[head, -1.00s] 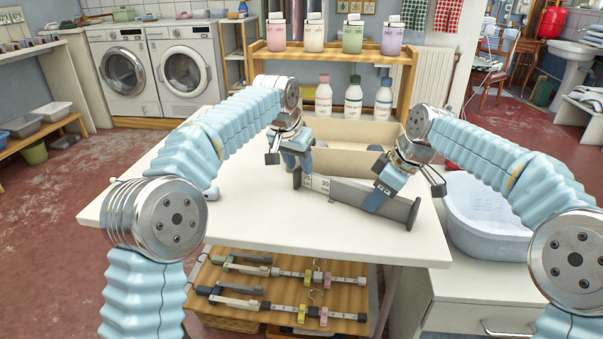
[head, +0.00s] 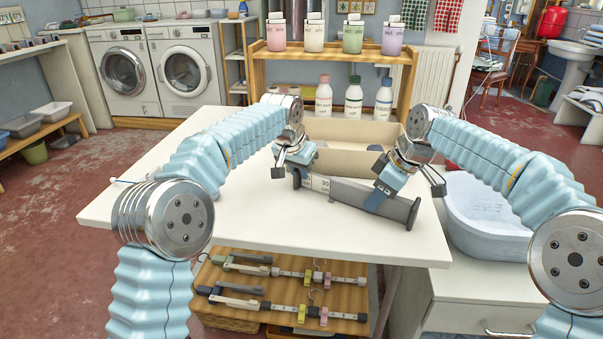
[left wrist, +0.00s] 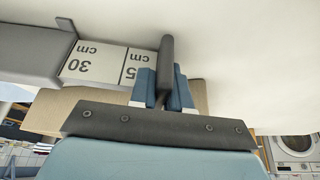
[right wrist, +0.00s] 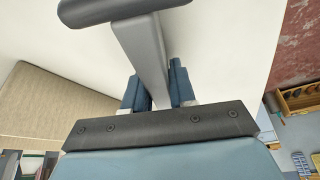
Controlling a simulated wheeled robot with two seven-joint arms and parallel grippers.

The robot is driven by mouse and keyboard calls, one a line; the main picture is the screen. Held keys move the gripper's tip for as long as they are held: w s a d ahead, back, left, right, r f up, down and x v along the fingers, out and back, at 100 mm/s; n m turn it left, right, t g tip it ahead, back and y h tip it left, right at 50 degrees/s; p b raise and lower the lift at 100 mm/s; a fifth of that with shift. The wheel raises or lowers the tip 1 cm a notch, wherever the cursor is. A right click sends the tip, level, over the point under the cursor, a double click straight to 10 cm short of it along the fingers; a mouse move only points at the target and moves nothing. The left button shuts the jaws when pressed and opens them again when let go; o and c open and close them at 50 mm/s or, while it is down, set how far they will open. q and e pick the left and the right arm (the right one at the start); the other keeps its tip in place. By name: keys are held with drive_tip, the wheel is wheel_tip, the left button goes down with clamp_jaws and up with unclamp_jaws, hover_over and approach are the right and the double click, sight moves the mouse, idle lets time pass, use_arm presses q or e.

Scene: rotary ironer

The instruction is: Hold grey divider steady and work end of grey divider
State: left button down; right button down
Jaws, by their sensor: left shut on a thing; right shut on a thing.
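The grey divider (head: 345,191) lies along the white table, with a dark end plate (head: 411,214) at its right end and another end plate (left wrist: 167,65) at its left. A white scale (left wrist: 95,62) marked 30 cm shows near the left end; a second mark is partly hidden. My left gripper (head: 300,168) is shut on the left end of the divider, its blue fingers beside the plate in the left wrist view (left wrist: 163,88). My right gripper (head: 373,202) is shut across the divider's grey bar near the right end, also seen in the right wrist view (right wrist: 158,88).
A beige open box (head: 345,163) stands right behind the divider. A pale blue basin (head: 485,215) is beside the table's right edge. Bottles (head: 354,97) stand behind the box.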

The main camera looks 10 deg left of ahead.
use_arm(q)
drive_tip(key=d, duration=0.1)
drive_tip(key=s+d, duration=0.1)
drive_tip(key=d, duration=0.2)
drive_tip(key=shift+s, duration=0.3)
drive_tip(key=c, duration=1.2)
unclamp_jaws()
drive_tip(key=shift+o, duration=0.2)
drive_tip(key=v, duration=1.2)
